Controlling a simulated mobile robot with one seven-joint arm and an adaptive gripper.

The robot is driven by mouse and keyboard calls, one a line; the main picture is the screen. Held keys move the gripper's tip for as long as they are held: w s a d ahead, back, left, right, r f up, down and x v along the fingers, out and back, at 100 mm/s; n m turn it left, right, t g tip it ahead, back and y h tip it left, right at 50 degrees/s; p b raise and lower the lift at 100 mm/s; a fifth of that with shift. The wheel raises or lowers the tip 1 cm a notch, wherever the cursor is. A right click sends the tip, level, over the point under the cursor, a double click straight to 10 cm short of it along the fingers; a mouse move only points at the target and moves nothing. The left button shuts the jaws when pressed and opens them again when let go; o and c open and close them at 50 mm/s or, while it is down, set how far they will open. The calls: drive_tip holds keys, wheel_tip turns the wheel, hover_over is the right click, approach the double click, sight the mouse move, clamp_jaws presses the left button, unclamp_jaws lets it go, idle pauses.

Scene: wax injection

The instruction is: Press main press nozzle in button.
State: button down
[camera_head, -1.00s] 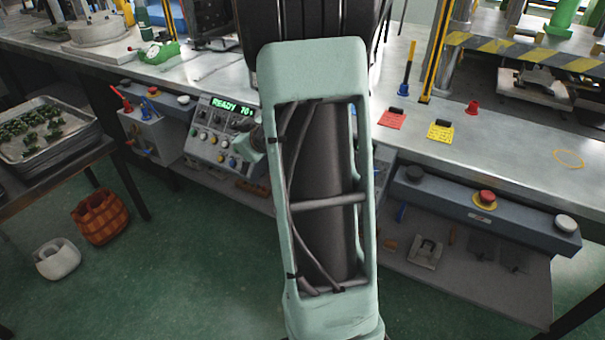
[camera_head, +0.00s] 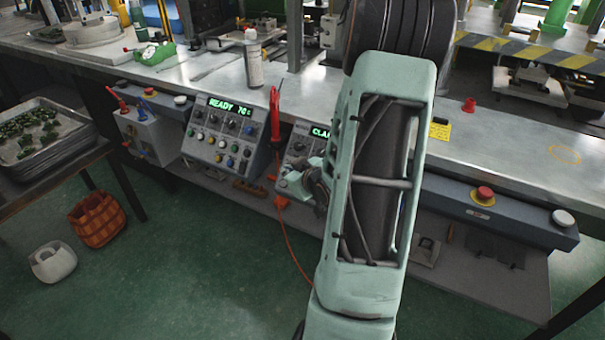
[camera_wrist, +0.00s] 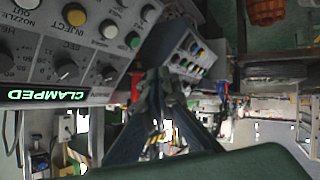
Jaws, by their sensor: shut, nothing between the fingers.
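A grey control panel (camera_head: 292,162) with a green lit display beginning "CLA" stands left of my forearm in the head view, partly hidden by it. In the wrist view the same panel (camera_wrist: 35,45) fills the upper left, with its display reading "CLAMPED", knobs and round buttons. A label "INJECT" and small "NOZZLE" labels show there beside white buttons (camera_wrist: 108,30) and a green button (camera_wrist: 132,40). I cannot tell which one is nozzle in. My gripper (camera_wrist: 165,80) is shut and empty, to the right of these buttons and apart from them. In the head view it is mostly hidden.
Another panel (camera_head: 222,132) reading "READY 70" stands to the left. A red tool (camera_head: 275,112) with an orange cord hangs between the panels. A bench-front bar with a red stop button (camera_head: 484,194) is at right. A basket (camera_head: 98,218) stands on the floor.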

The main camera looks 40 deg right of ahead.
drive_tip(key=shift+w+d+f+b, duration=0.4)
drive_tip(key=shift+w+d+f, duration=0.05)
drive_tip(key=shift+d+f, duration=0.55)
drive_tip(key=shift+w+d+f+b, duration=0.45)
drive_tip(key=shift+d+f, duration=0.45)
drive_tip(key=shift+d, duration=0.15)
drive_tip(key=shift+w+d+f+b, duration=0.4)
drive_tip(key=shift+d+f, duration=0.55)
drive_tip(key=shift+d, duration=0.1)
drive_tip(key=shift+w+d+f, duration=0.15)
drive_tip(key=shift+d+f, duration=0.1)
drive_tip(key=shift+d, duration=0.05)
drive_tip(key=shift+w+d+f+b, duration=0.1)
drive_tip(key=shift+d+f+b, duration=0.15)
drive_tip(key=shift+d+b, duration=0.1)
drive_tip(key=shift+a, duration=0.15)
idle(0.4)
drive_tip(key=shift+s+a+r, duration=0.25)
drive_tip(key=shift+a+r, duration=0.25)
drive_tip(key=shift+s+a+r+p, duration=0.25)
drive_tip(key=shift+a+r+p, duration=0.05)
drive_tip(key=shift+a+r, duration=0.3)
drive_tip(key=shift+s+a+r+p, duration=0.25)
drive_tip(key=shift+a+r, duration=0.2)
drive_tip(key=shift+a, duration=0.15)
drive_tip(key=shift+s+a+r+p, duration=0.25)
drive_tip(key=shift+a+r+p, duration=0.05)
drive_tip(key=shift+a+r, duration=0.3)
